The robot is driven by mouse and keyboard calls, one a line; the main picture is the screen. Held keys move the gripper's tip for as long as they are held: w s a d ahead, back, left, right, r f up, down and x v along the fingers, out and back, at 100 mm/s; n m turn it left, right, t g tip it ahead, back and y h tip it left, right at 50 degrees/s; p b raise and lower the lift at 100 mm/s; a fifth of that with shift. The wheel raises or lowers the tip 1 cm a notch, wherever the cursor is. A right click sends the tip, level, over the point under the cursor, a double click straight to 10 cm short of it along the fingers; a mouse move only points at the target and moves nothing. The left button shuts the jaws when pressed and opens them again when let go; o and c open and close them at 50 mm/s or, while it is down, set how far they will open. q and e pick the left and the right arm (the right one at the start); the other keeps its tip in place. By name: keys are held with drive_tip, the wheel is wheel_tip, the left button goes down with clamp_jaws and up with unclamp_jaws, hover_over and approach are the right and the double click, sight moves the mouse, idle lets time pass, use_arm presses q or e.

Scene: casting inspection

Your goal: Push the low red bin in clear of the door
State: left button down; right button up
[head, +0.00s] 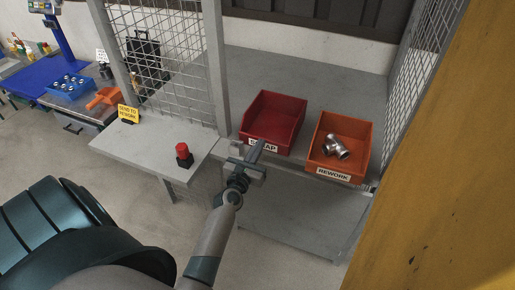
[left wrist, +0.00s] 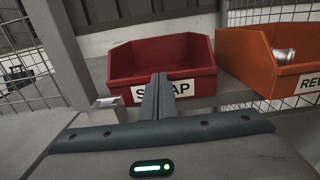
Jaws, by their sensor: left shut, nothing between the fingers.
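The low red bin (head: 273,118) with a SCRAP label stands on the grey shelf inside the mesh cage, near the shelf's front edge. It looks empty. In the left wrist view the red bin (left wrist: 187,52) is straight ahead, its label partly covered by my fingers. My left gripper (head: 256,150) is shut and empty, its fingertips at the front of the label; I cannot tell whether they touch it. The fingers also show in the left wrist view (left wrist: 158,92). The door itself is not clearly seen; a yellow panel (head: 455,170) fills the right side. My right gripper is not in view.
An orange REWORK bin (head: 325,165) holding a metal casting (head: 336,147) stands right of the red bin. Cage posts and mesh (head: 163,45) flank the opening. A side table (head: 150,147) carries a red button (head: 184,155). The shelf behind the bins (head: 325,75) is clear.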

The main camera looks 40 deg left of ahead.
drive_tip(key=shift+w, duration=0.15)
use_arm(q)
drive_tip(key=x, duration=0.4)
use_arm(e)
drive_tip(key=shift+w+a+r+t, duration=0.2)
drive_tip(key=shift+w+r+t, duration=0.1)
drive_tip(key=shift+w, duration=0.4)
use_arm(q)
drive_tip(key=shift+d, duration=0.1)
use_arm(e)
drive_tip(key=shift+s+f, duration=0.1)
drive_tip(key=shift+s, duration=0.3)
